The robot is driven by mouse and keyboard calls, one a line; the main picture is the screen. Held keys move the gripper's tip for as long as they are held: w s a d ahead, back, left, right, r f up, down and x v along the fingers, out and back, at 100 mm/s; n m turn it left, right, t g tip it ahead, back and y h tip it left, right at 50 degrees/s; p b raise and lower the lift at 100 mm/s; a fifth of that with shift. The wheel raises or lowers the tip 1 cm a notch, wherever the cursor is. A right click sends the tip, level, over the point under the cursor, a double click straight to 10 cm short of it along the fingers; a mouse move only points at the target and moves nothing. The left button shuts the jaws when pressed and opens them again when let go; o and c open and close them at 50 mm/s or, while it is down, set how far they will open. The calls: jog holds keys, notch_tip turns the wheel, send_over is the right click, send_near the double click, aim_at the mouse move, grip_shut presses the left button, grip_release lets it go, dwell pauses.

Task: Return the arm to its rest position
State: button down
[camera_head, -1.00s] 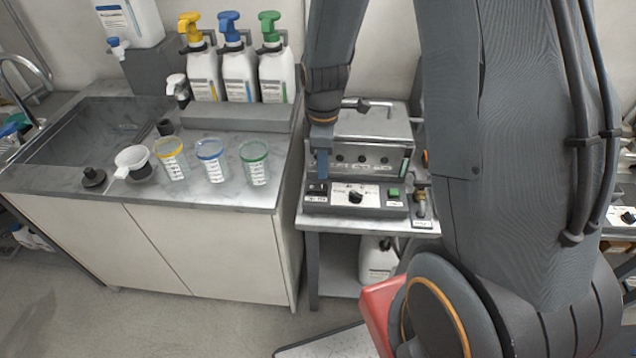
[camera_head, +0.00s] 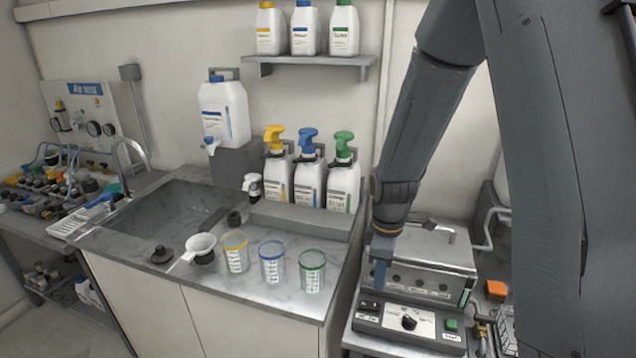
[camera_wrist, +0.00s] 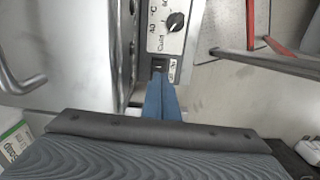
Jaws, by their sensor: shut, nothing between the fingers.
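My gripper (camera_head: 380,274) is in front of the left part of the metal bath unit in the head view, with my arm coming down from the upper right. Its blue fingers are closed together and hold nothing. In the wrist view the fingers (camera_wrist: 162,100) point at a small black rocker switch (camera_wrist: 159,65) on the unit's control panel. The switch also shows in the head view (camera_head: 370,305), just below the fingertips. I cannot tell whether the tips touch it.
The bath unit (camera_head: 425,262) has a lid handle, a dial (camera_head: 408,322) and a green button (camera_head: 451,324). To the left, a counter holds a sink (camera_head: 150,225), pump bottles (camera_head: 308,178) and measuring cups (camera_head: 272,262). A wall shelf (camera_head: 310,62) carries several bottles.

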jog(key=s+r+m+b, duration=0.2)
jog(key=s+m, duration=0.3)
jog(key=m, duration=0.1)
jog(key=s+r+m+t+b, duration=0.1)
jog(key=s+m+b, duration=0.2)
jog(key=s+m, duration=0.2)
jog(key=shift+s+r+m, duration=0.4)
jog(key=shift+m, duration=0.6)
jog(key=shift+w, duration=0.1)
